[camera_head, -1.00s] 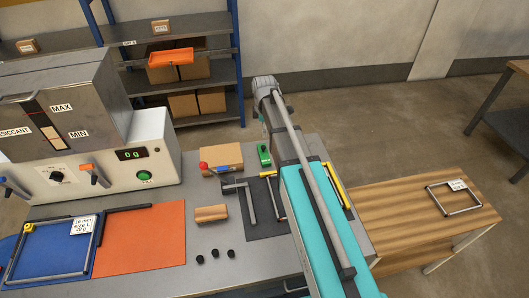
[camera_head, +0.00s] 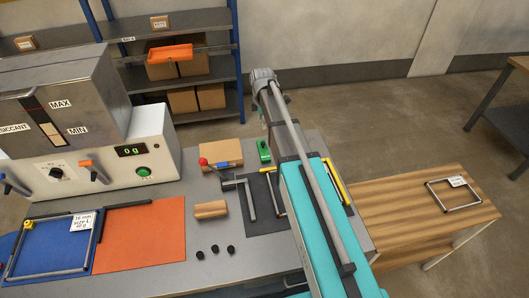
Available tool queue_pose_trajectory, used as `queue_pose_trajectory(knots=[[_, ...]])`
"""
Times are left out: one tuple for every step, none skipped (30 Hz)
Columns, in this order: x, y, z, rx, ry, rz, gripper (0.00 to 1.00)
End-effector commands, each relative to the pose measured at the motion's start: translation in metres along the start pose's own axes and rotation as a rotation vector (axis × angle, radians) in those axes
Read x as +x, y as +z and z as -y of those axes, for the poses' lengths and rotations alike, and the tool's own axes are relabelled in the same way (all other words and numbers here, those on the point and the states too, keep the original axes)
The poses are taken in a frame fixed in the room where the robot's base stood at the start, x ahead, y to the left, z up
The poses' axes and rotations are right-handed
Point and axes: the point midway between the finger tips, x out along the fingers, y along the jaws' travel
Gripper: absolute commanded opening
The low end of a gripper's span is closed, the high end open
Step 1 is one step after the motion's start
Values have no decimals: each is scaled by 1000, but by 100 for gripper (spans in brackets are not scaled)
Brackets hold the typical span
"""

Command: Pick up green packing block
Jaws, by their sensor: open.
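A small green block (camera_head: 264,151) with a dark part stands near the far edge of the grey workbench (camera_head: 190,272). It is just right of a cardboard box (camera_head: 221,153) and left of my arm. My teal and grey arm reaches from the bottom right up past the block's right side. The arm's far grey joint shows above the bench, beyond the block. My gripper is not visible in this view.
A wooden block (camera_head: 210,209), a red-knobbed lever and several small black pieces lie near a dark mat (camera_head: 266,225). A machine (camera_head: 95,160) reading 0 g, an orange mat (camera_head: 140,238) and a blue mat fill the left. A wooden table (camera_head: 400,208) stands right.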

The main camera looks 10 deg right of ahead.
Motion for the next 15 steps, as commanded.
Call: queue_pose_trajectory(knots=[[7,0,0,0,0,0,71],[10,0,0,0,0,0,71],[13,0,0,0,0,0,71],[16,0,0,0,0,0,71],[18,0,0,0,0,0,71],[21,0,0,0,0,0,71],[23,0,0,0,0,0,71],[25,0,0,0,0,0,71],[28,0,0,0,0,0,71],[31,0,0,0,0,0,71],[33,0,0,0,0,0,71],[36,0,0,0,0,0,71],[38,0,0,0,0,0,71],[40,-1,0,0,0,0,71],[44,-1,0,-1,0,0,71]])
